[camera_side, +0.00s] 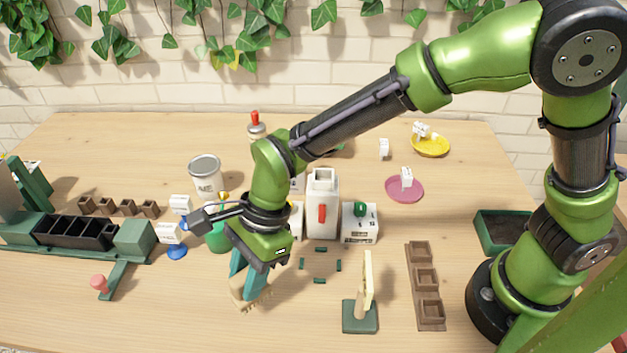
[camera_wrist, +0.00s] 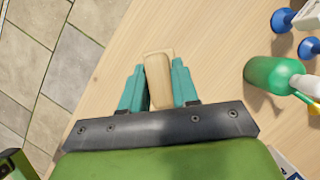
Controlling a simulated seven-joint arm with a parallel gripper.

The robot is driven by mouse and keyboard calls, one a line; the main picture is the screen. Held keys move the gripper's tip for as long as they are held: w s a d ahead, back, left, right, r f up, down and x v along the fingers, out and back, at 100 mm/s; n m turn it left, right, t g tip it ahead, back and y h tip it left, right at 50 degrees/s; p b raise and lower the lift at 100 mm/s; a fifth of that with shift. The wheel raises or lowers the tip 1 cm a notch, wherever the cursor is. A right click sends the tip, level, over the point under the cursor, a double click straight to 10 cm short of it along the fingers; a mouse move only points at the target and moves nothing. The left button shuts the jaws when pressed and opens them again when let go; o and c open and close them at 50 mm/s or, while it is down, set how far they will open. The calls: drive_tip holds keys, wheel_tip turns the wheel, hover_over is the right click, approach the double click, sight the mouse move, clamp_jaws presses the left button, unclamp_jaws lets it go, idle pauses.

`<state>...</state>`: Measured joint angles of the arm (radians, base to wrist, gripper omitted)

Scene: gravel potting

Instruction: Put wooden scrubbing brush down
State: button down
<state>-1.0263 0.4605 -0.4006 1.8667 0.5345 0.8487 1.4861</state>
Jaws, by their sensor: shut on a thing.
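The wooden scrubbing brush (camera_side: 243,301) is pale wood and sits between the teal fingers of my gripper (camera_side: 248,285) at the front of the table. My gripper is shut on it. In the wrist view the brush (camera_wrist: 157,68) shows as a pale wooden block between the two fingers of my gripper (camera_wrist: 158,88). The brush is low over the table. I cannot tell whether it touches the wood. Part of it is hidden by the fingers.
Four small green marks (camera_side: 319,281) lie right of my gripper. A wooden piece stands on a green base (camera_side: 360,317) farther right, beside a brown tray strip (camera_side: 420,252). A green bottle (camera_wrist: 270,74) stands near my gripper. The table's front edge is close.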

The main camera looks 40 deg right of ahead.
drive_tip(key=shift+w+a+f, duration=0.75)
drive_tip(key=shift+w+a, duration=0.65)
drive_tip(key=shift+a, duration=0.1)
drive_tip(key=shift+w+a+f, duration=0.8)
drive_tip(key=shift+w+a, duration=0.55)
drive_tip(key=shift+a, duration=0.15)
drive_tip(key=shift+w+a+f, duration=0.75)
drive_tip(key=shift+w+a, duration=0.65)
drive_tip(key=shift+a, duration=0.1)
drive_tip(key=shift+f, duration=0.2)
drive_tip(key=c, duration=0.8)
unclamp_jaws()
drive_tip(key=shift+c, duration=0.2)
